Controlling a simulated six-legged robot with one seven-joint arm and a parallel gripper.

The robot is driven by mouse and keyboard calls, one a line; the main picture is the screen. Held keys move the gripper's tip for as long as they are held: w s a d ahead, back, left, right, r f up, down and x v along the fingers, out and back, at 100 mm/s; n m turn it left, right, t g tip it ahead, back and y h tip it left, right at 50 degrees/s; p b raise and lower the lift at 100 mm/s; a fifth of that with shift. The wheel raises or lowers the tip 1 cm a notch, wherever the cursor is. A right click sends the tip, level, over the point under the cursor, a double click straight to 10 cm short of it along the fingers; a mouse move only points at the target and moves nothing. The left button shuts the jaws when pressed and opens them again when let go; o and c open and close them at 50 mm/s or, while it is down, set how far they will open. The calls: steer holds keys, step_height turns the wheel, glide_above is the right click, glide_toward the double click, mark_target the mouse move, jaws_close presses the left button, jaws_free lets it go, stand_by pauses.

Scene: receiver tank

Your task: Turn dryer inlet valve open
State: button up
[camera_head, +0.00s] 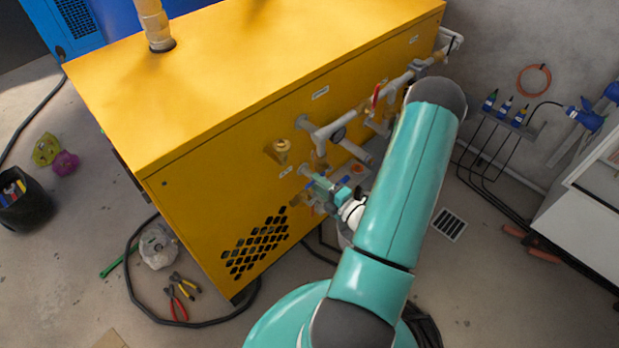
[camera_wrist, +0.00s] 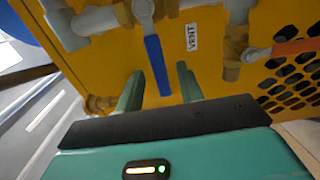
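The yellow dryer cabinet (camera_head: 250,75) carries pipes and lever valves on its right side face. In the wrist view, a blue valve lever (camera_wrist: 158,66) on a grey valve body (camera_wrist: 143,12) points down between my gripper's two green fingers. My gripper (camera_wrist: 160,72) is open, with a gap on both sides of the lever; I cannot tell how deep the lever sits between them. An orange lever (camera_wrist: 295,48) on a brass fitting is to the right. In the head view, my gripper (camera_head: 325,184) is at the lower pipework, partly hidden by my arm. I see no dryer inlet label.
A "VENT" label (camera_wrist: 191,37) is beside the blue lever. A red lever (camera_head: 376,95) sits on the upper pipe (camera_head: 350,120). Pliers (camera_head: 180,297), a black cable and a black bin (camera_head: 25,205) are on the floor. A white cabinet (camera_head: 585,215) stands right.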

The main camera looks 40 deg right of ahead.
steer(key=w, duration=0.4)
steer(key=shift+a, duration=0.15)
jaws_close()
